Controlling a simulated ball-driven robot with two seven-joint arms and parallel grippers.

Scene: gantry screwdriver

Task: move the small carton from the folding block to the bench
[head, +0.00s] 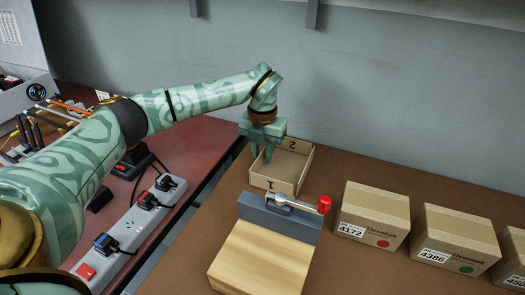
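A small open-topped tan carton (272,184), with a "1" on its near wall and a "2" at its far side, stands behind the wooden block. My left gripper (261,158) points down at the carton's left side. Its two fingers are apart, and their tips overlap the carton in the picture; I cannot tell whether they touch it. A pale wooden block (258,258) with a grey upright plate and a red-tipped lever is at the front, seemingly the folding block. The brown bench (370,272) lies around them. My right gripper is not in view.
Closed cartons with printed labels (373,217) (455,240) stand in a row on the right. A white power strip (128,230) with plugs lies on the reddish table at left. Bench surface is clear between the wooden block and the row.

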